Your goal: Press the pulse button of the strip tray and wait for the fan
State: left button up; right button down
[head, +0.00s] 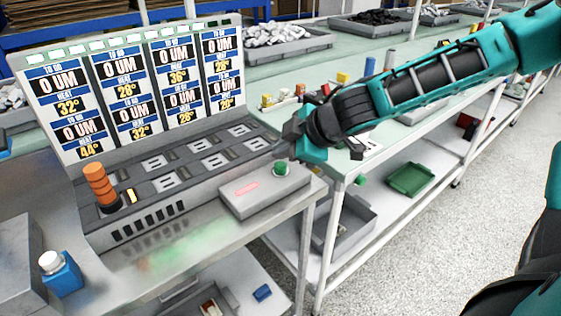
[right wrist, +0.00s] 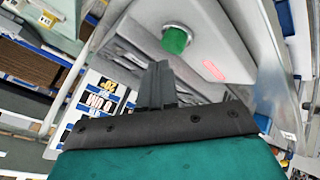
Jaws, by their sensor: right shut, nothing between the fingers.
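A green dome button (head: 281,168) sits on a low grey box with a lit red strip (head: 247,188), at the right end of the slotted grey strip tray (head: 140,219). The button also shows in the right wrist view (right wrist: 175,40). My right gripper (head: 293,156) is just above and behind the button in the head view. Its fingers (right wrist: 156,66) are shut and empty, and their tips appear a little apart from the button. Contact cannot be told for certain. My left gripper is not in view. I cannot make out a fan.
A display panel (head: 140,88) behind the tray reads 0 UM with various heat values. An orange ribbed cylinder (head: 101,184) stands at the tray's left end. A blue block with a white knob (head: 60,273) is at front left. A green-topped bench (head: 345,65) with bins lies beyond.

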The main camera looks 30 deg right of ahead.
aim_at(284, 167)
notch_tip(284, 167, up, 5)
jog(key=p, duration=0.4)
dwell(0.9)
